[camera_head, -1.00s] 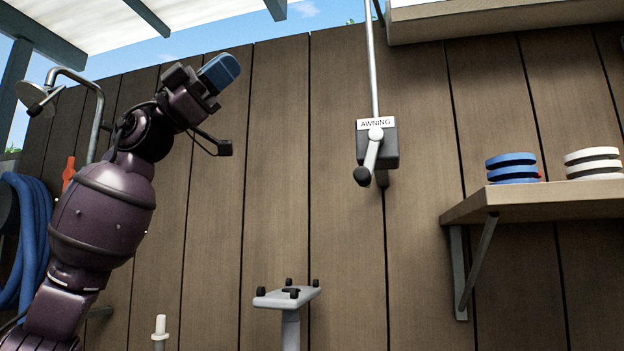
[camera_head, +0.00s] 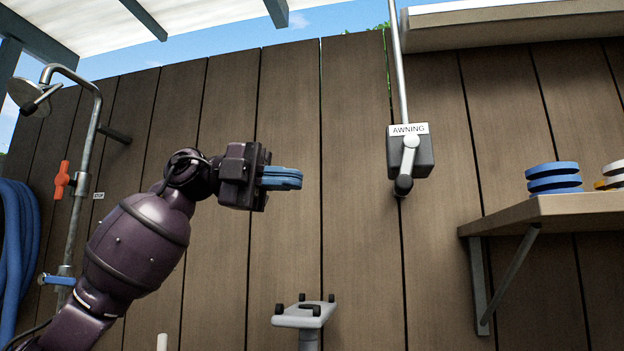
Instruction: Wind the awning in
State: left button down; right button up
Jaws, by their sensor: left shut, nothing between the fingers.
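The awning winder (camera_head: 411,152) is a dark grey box labelled AWNING on the wooden wall, right of the middle. A light metal rod runs up from it. Its crank handle (camera_head: 407,170) hangs down, ending in a dark knob (camera_head: 403,185). The white awning (camera_head: 215,22) shows at the top left under dark beams. My left gripper (camera_head: 298,179) has blue fingers pointing right. It is shut and empty, left of the crank and apart from it, at about the knob's height in the picture. My right gripper is out of view.
A shower pipe with a red-orange handle (camera_head: 62,180) and a blue hose (camera_head: 15,245) are at the left. A shelf (camera_head: 560,213) with blue and white ringed items (camera_head: 554,178) juts out at the right. A small grey stand (camera_head: 304,315) is below. Bare wall lies between gripper and crank.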

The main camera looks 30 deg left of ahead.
pick_arm(q)
jog(key=p, duration=0.2)
send_near(399, 192)
jog(key=d, duration=0.6)
jog(key=shift+w+d+r, duration=0.2)
jog(key=shift+w+d, duration=0.3)
jog(key=shift+w, duration=0.2)
jog(key=shift+d, duration=0.1)
jog(key=shift+w+d+f+h+b, duration=0.2)
jog(key=shift+d+f+h+b, duration=0.2)
jog(key=shift+d+f+b, duration=0.2)
jog(key=shift+w+d+p, duration=0.15)
jog(key=shift+d+p, duration=0.2)
jog(key=shift+p, duration=0.05)
jog(key=shift+a+f, duration=0.1)
jog(key=shift+a, duration=0.05)
